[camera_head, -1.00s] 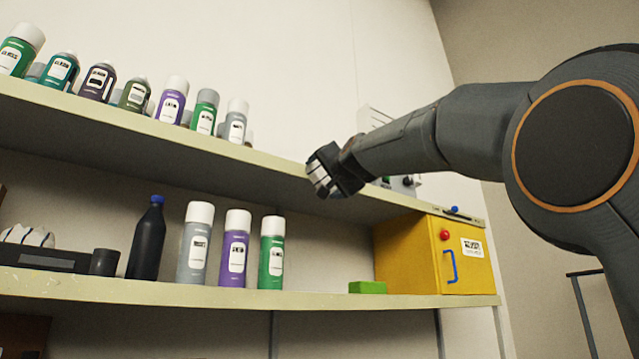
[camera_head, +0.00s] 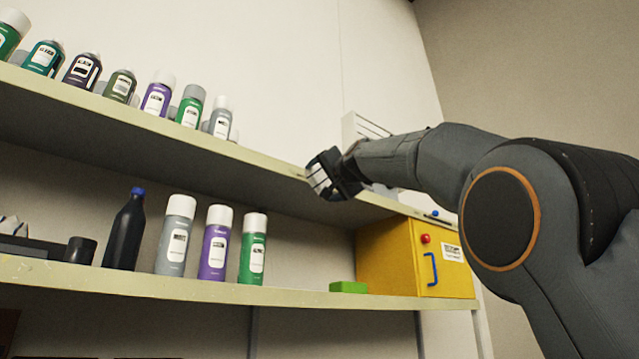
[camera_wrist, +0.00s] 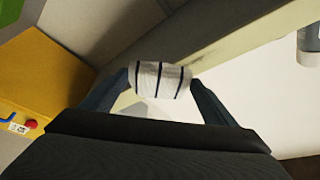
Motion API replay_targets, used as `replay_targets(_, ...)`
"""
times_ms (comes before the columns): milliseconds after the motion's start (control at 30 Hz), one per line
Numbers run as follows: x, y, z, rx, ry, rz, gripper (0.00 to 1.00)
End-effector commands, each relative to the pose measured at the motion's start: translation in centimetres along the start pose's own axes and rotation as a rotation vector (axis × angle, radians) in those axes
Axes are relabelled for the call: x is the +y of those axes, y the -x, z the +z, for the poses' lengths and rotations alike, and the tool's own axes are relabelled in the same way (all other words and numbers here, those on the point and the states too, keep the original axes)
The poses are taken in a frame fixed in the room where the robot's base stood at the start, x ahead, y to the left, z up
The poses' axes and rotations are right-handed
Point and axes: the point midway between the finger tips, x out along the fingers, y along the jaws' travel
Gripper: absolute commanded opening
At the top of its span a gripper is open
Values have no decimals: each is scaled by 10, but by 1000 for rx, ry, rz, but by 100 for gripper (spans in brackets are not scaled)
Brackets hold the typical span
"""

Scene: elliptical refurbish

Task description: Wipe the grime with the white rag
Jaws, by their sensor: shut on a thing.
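My gripper (camera_head: 326,178) is shut on the white rag (camera_head: 319,178) at the front edge of the upper shelf (camera_head: 250,157). In the wrist view the rag (camera_wrist: 160,80) is white with dark stripes and sits between the two fingers (camera_wrist: 160,88). It is close to the shelf edge; I cannot tell whether it touches it. No grime can be made out clearly in either view.
Several spray cans (camera_head: 158,94) stand on the upper shelf to the left. The lower shelf (camera_head: 200,286) holds a black bottle (camera_head: 125,230), more cans, a green block (camera_head: 348,287) and a yellow box (camera_head: 400,255). The upper shelf edge between cans and gripper is clear.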

Motion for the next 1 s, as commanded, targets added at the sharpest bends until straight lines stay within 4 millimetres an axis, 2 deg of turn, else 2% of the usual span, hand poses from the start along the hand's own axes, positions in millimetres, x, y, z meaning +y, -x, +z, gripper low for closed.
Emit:
replay_targets(533, 23, -9, -23, 2, 1, -1, 63)
replay_targets(767, 21, -11, -21, 0, 0, -2, 63)
replay_targets(1000, 8, -5, -8, -2, 0, -1, 63)
